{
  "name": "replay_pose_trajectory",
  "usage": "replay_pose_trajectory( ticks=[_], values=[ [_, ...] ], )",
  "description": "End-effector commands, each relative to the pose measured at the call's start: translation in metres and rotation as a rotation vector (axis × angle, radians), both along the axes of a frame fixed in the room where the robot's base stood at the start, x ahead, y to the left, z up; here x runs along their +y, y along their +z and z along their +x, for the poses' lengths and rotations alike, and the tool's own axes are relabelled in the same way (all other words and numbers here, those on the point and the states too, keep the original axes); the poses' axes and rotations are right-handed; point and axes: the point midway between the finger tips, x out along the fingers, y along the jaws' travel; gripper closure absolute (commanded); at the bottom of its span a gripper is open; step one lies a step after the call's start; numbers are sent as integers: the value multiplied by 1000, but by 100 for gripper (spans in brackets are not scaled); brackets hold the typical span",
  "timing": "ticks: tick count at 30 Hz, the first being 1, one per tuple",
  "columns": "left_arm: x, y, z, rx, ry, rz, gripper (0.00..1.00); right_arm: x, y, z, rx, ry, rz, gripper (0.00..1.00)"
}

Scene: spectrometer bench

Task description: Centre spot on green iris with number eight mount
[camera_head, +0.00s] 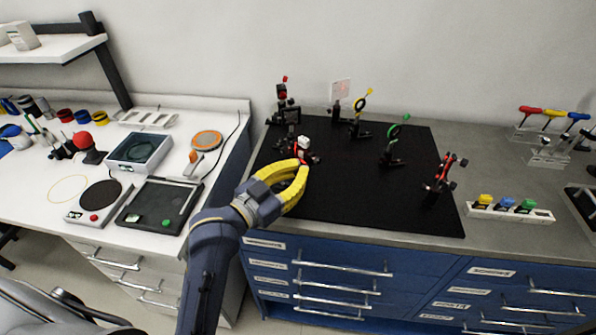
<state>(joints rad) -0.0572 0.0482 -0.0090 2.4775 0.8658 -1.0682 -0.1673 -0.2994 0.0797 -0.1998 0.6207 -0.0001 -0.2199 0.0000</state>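The green iris (395,140) is a green ring on a black post, upright on the black breadboard (350,200), right of its middle. My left gripper (301,166) reaches over the board's left part. Its two yellow fingers curve in, tips close together against a small black mount with a white top and red parts (303,147). Whether they grip it is unclear. No mount number is readable, so I cannot tell which is number eight. A faint reddish patch shows on an upright pale card (340,91) at the back; no spot is discernible on the green iris. My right gripper is out of view.
A yellow iris (360,104) stands behind and left of the green one. A red-tipped mount (283,98) stands back left, a red and black mount (442,175) right. A white rack with coloured blocks (509,210) sits right of the board. The board's front middle is clear.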

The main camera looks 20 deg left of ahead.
Motion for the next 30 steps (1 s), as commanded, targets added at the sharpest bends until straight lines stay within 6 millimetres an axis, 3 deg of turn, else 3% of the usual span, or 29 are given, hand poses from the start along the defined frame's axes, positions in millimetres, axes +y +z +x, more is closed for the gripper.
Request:
replay_pose_trajectory(
  ticks=[15, 30],
  values=[
    [0, -1, 0, 25, 0, -44, 100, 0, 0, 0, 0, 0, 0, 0],
    [0, -1, 0, 172, 1, -339, 100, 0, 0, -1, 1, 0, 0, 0]
  ],
)
